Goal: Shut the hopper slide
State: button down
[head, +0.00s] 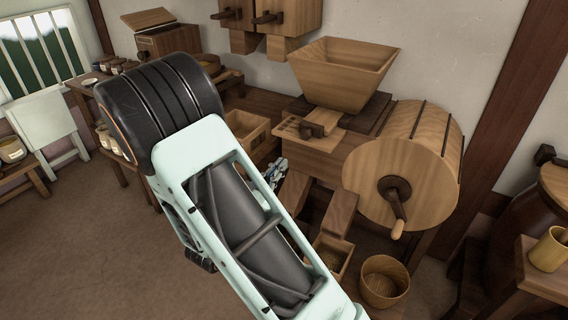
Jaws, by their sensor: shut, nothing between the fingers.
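The wooden hopper (342,75) stands open-topped on the mill's wooden body in the head view. Below its front, a pale wooden slide with a dark knob (318,126) lies on the mill top and sticks out toward the front. How far the slide reaches under the hopper cannot be told. My gripper (277,172) shows only as a small grey-blue part behind my arm, left of the mill and below the slide. It is shut and empty, apart from the slide. My arm hides most of it.
A wooden drum with a crank (398,200) stands right of the slide. Below are a chute (338,215), a small box (330,258) and a round tub (384,282). An open crate (250,133) sits left of the mill. Wall bins (270,18) hang above. Floor at left is clear.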

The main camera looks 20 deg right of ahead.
aim_at(305, 137)
jog(key=b+x, duration=0.1)
jog(key=x, duration=1)
jog(key=shift+w+d, duration=0.15)
jog(key=shift+d, duration=0.2)
jog(key=x, duration=0.3)
jog(key=shift+d, duration=0.1)
